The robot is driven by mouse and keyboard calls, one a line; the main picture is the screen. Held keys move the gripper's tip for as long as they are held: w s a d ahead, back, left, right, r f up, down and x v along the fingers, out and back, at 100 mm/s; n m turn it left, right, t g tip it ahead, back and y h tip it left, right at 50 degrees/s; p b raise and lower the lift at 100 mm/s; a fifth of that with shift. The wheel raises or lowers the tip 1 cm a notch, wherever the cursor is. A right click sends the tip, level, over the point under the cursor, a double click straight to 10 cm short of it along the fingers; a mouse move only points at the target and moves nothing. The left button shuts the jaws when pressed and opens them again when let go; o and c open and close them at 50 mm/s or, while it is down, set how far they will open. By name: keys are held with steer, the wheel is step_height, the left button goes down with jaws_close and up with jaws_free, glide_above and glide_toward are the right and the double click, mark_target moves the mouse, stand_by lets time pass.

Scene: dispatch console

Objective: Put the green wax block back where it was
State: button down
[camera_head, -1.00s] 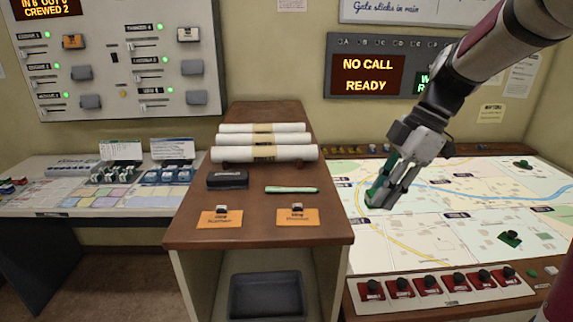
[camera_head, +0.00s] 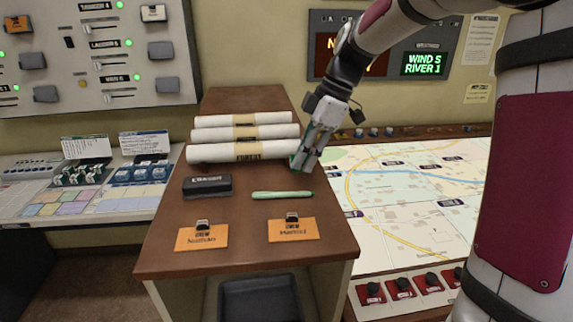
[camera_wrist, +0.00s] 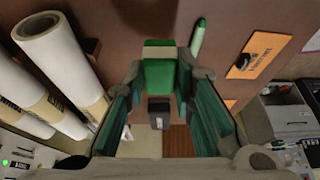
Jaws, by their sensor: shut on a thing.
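The green wax block (camera_wrist: 158,76) is between the two fingers of my gripper (camera_wrist: 160,88) in the wrist view, and the fingers are shut on it. In the head view my gripper (camera_head: 303,162) points down at the right edge of the brown cabinet top (camera_head: 235,258), beside the right ends of the paper rolls. Only a sliver of green shows at its fingertips there. I cannot tell whether the block touches the top.
Several white paper rolls (camera_head: 235,152) lie on the cabinet top. In front are a black eraser (camera_head: 207,186), a pale green marker (camera_head: 282,195) and two orange cards (camera_head: 201,237). The map table (camera_head: 410,195) is to the right. The wood between marker and cards is clear.

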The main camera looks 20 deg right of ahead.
steer(key=w+a, duration=0.3)
steer(key=shift+w+f, duration=0.1)
steer(key=shift+f, duration=0.2)
steer(key=shift+d+f+p, duration=0.1)
steer(key=shift+f+p, duration=0.3)
steer(key=shift+f, duration=1.25)
steer(key=c, duration=1.3)
jaws_free()
steer(key=shift+f, duration=0.1)
steer(key=shift+c, duration=0.2)
